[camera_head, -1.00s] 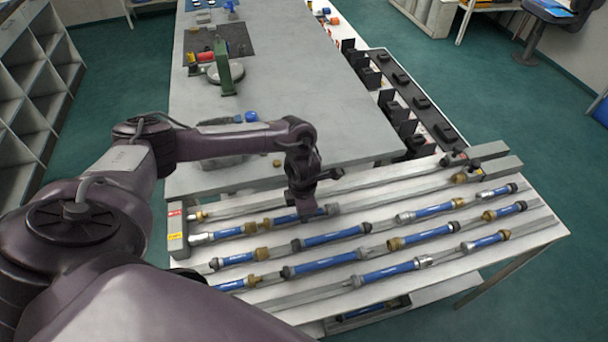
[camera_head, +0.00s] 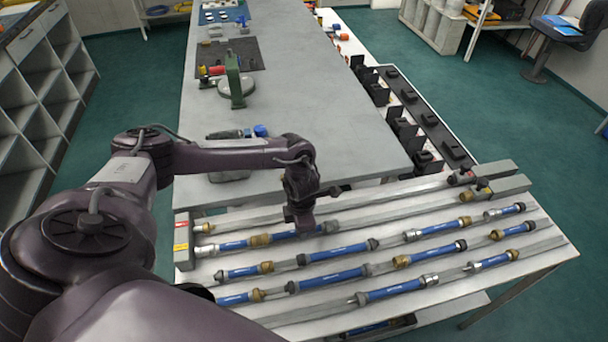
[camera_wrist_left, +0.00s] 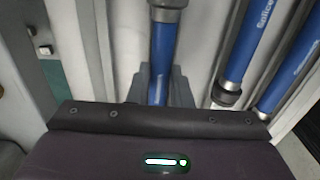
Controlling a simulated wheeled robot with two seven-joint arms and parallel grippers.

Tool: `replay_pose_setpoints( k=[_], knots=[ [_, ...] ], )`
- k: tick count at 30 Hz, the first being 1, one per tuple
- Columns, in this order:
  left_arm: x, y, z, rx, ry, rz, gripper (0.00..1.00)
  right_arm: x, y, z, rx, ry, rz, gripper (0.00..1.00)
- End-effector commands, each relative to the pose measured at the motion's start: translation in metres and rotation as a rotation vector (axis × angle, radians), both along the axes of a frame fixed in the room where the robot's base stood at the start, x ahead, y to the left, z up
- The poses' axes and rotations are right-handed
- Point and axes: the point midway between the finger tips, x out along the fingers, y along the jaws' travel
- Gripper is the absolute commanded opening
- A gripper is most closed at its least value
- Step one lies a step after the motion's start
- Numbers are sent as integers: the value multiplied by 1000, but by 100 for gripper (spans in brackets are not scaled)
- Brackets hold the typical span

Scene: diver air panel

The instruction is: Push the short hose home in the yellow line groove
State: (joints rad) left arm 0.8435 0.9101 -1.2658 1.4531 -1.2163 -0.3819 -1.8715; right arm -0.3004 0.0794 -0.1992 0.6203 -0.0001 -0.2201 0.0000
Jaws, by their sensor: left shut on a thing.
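The short blue hose (camera_head: 283,236) lies along the yellow line groove, the second row, marked by a yellow label (camera_head: 181,248). My left gripper (camera_head: 303,224) is shut on its middle from above. In the left wrist view the blue hose (camera_wrist_left: 162,50) runs between the grey fingers (camera_wrist_left: 159,92), with a dark collar above. Its left end meets the brass fitting (camera_head: 260,240) of another blue hose (camera_head: 233,245) in that row; how deep it sits I cannot tell. Its dark right end (camera_head: 331,226) points to bare rail. The right gripper is out of view.
Several other blue hoses lie in the nearer rows, such as one just in front (camera_head: 340,252). A brass fitting (camera_head: 482,184) stands at the right of the panel. The grey bench (camera_head: 300,95) behind holds a green stand (camera_head: 234,80).

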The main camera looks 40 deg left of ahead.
Motion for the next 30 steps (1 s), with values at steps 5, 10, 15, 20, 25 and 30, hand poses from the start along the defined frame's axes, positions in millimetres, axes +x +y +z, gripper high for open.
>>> replay_pose_setpoints(
  k=[5, 10, 15, 20, 25, 30],
  knots=[
    [0, 0, 0, -1, -1, 0, 38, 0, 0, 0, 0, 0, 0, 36],
    [0, 0, 0, -1, -1, 0, 44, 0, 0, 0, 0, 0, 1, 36],
    [0, 0, 1, 0, 0, -1, 44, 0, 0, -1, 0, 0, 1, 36],
    [1, 0, 19, -2, -4, -2, 44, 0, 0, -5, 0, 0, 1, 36],
    [1, 0, 48, -1, -4, -2, 44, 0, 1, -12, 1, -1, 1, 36],
    [1, 0, 71, -1, -3, -2, 44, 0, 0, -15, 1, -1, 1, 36]
  ],
)
